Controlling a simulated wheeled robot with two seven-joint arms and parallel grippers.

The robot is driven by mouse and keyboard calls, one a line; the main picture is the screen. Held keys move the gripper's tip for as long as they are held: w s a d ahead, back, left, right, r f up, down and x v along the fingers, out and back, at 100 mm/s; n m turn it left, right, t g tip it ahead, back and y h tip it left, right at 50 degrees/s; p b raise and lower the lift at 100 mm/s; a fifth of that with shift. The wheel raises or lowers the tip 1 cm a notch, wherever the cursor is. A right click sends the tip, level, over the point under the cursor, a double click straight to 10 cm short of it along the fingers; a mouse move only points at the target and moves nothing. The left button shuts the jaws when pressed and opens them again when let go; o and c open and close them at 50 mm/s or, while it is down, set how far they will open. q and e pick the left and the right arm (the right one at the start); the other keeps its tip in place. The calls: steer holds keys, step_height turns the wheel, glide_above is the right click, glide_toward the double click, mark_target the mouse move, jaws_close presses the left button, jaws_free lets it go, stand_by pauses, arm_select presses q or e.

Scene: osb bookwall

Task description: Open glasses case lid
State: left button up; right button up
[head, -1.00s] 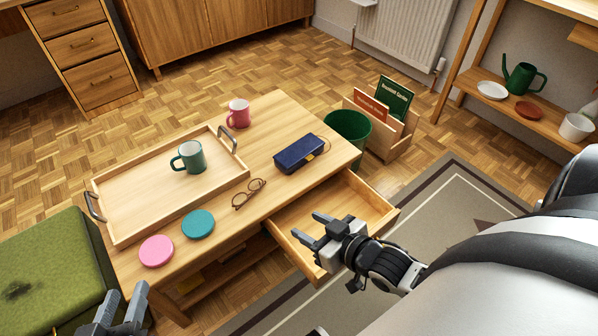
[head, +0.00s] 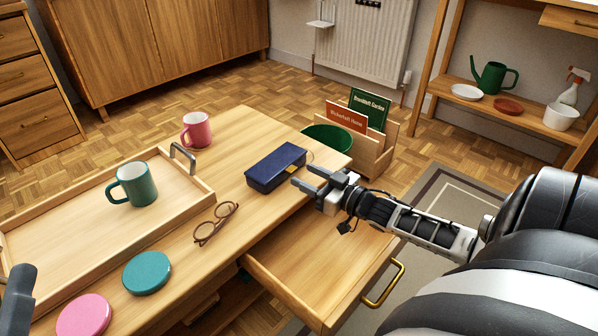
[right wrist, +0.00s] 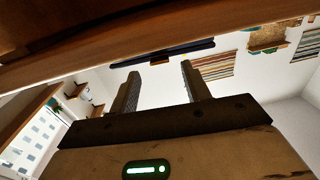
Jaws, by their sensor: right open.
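The dark blue glasses case (head: 275,168) lies near the far right end of the wooden table, lid shut, with a small yellow clasp on its front side. My right gripper (head: 305,177) is open and empty, just to the right of the case, fingers pointing at its clasp side. I cannot tell whether a fingertip touches it. In the right wrist view a dark blue strip, likely the case (right wrist: 165,52), shows beyond the two spread fingers (right wrist: 158,85).
Brown glasses (head: 216,223) lie on the table. A tray (head: 196,200) holds a green mug (head: 134,184); a pink mug (head: 197,130) stands behind it. Teal (head: 146,272) and pink (head: 84,315) discs lie in front. An open drawer (head: 325,270) sits below my right gripper. A green bin (head: 328,137) stands behind.

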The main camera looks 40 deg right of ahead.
mark_target(280, 164)
steer(key=shift+w+a+b, duration=0.15)
steer(key=shift+w+b, duration=0.1)
steer(key=shift+w, duration=0.5)
steer(key=shift+w+a+b, duration=0.1)
steer(key=shift+w+b, duration=0.1)
steer(key=shift+w, duration=0.5)
jaws_close()
arm_select(q)
step_height(280, 164, up, 3)
steer(key=shift+s+f+m+t+h, duration=0.15)
steer(key=shift+m+t+h, duration=0.35)
steer(key=shift+m+h, duration=0.5)
